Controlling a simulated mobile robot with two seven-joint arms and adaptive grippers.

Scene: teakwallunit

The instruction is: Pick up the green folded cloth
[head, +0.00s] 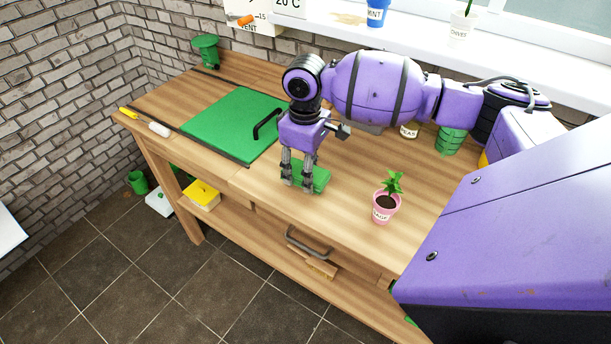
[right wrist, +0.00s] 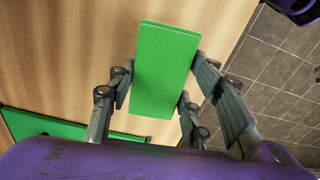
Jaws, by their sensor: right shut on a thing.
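The green folded cloth (head: 320,180) is a flat green block at the middle of the wooden bench, near its front edge. My right gripper (head: 304,186) points down at it from above, with its fingers around it. In the right wrist view the cloth (right wrist: 165,72) lies between the fingers of my right gripper (right wrist: 155,95), which is shut on it. I cannot tell whether the cloth is clear of the bench top. My left gripper is not in view.
A pink pot (head: 385,207) with a plant stands right of the gripper. A green panel with a black handle (head: 235,125) lies to the left on the bench (head: 250,185). A drawer handle (head: 308,243) juts from the front. Bench top between gripper and pot is clear.

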